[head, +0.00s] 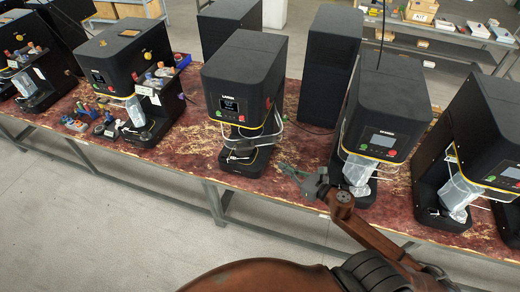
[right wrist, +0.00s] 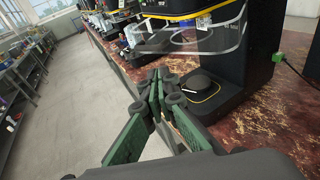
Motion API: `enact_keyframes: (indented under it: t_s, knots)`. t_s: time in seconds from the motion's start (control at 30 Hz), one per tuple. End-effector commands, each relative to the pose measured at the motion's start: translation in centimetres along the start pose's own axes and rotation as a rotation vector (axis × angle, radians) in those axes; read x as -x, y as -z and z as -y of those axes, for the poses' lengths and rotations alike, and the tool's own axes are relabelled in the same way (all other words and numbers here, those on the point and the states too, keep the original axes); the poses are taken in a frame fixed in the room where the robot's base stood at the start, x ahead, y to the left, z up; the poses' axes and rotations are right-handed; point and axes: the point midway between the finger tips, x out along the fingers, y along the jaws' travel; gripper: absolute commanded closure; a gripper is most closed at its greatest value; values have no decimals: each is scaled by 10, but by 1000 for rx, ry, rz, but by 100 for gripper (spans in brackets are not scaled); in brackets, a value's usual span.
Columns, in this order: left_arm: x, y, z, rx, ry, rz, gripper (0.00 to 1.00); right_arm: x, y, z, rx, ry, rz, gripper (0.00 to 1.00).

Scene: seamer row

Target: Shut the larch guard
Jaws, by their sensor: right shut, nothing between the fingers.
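The larch machine (head: 240,85) is the black seamer in the middle of the head view, with a small lit screen and green and red buttons. Its clear guard (head: 262,137) sticks out in front below the head, and looks raised rather than hanging down. In the right wrist view the clear guard (right wrist: 190,40) juts out above the black base with its round plate (right wrist: 200,82). My right gripper (head: 290,172) is shut and empty, to the right of the larch base and apart from the guard. It also shows in the right wrist view (right wrist: 162,82). My left gripper is out of view.
Similar machines stand on both sides on the worn red bench (head: 305,150); the one to the right (head: 385,110) is close to my right arm. A black tower (head: 330,65) stands behind. Small parts (head: 95,120) lie to the left. The floor in front is clear.

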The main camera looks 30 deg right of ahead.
Motion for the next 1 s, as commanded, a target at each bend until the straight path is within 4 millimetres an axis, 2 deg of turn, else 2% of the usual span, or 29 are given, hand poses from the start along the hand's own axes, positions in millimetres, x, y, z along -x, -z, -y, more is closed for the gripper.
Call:
enact_keyframes:
  t_s: [0.17, 0.5, 0.7, 0.83, 1.0]
  knots:
    - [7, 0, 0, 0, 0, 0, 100, -18, -5, -2, 11, -4, 5, 100]
    - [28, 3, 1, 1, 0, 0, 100, -86, -6, -1, 5, -2, 5, 100]
    - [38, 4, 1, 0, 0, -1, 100, -119, -5, -2, 4, -2, 4, 100]
    - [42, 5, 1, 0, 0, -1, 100, -132, -4, -2, 4, -2, 3, 100]
    - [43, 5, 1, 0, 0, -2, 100, -138, -2, -2, 7, -2, 2, 100]
